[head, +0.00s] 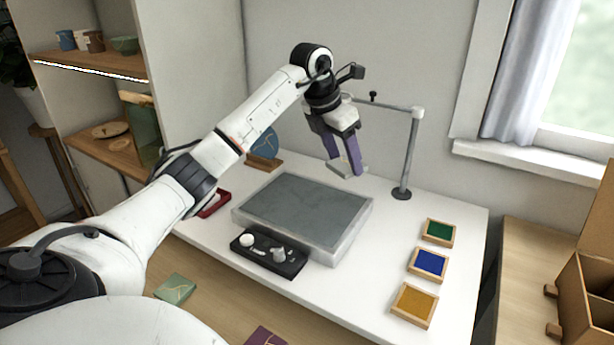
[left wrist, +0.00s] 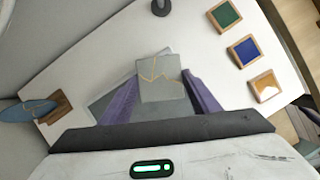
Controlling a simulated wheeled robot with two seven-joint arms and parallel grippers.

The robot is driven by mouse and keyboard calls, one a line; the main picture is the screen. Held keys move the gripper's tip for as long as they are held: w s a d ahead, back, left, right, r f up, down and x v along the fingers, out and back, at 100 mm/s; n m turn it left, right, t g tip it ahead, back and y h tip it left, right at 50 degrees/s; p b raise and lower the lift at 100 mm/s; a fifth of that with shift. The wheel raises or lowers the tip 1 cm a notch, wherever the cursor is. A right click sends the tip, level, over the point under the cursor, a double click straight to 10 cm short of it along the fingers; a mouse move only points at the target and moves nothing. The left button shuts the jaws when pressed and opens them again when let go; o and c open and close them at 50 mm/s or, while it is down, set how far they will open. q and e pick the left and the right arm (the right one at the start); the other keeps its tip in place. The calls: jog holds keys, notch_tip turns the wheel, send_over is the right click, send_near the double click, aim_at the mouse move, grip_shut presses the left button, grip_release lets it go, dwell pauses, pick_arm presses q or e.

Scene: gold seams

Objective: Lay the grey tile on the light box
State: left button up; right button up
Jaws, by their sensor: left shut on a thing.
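The grey tile (left wrist: 160,97) with thin gold seams is between the purple fingers of my left gripper (left wrist: 160,92) in the left wrist view. In the head view, my left gripper (head: 344,168) is shut on the tile (head: 347,173), which shows only as a thin grey edge at the fingertips. It is held above the table, at the back right of the light box (head: 342,241). The light box is a low pale slab with a grey top, and nothing is seen on it. My right gripper is not in view.
A black tray (head: 270,262) with small white items sits before the light box. Green (head: 438,233), blue (head: 429,264) and ochre (head: 414,305) wooden trays line the right side. A grey lamp stand (head: 408,160) rises behind. A blue plate (head: 265,146) stands back left.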

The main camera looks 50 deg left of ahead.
pick_arm(q)
jog(key=f, duration=0.5)
jog(key=shift+a+f, duration=0.2)
jog(key=shift+f, duration=2.2)
jog(key=shift+f, duration=0.15)
jog(key=o, duration=1.2)
jog(key=shift+c, duration=0.2)
jog(key=v, duration=1.2)
jog(key=shift+d, duration=0.1)
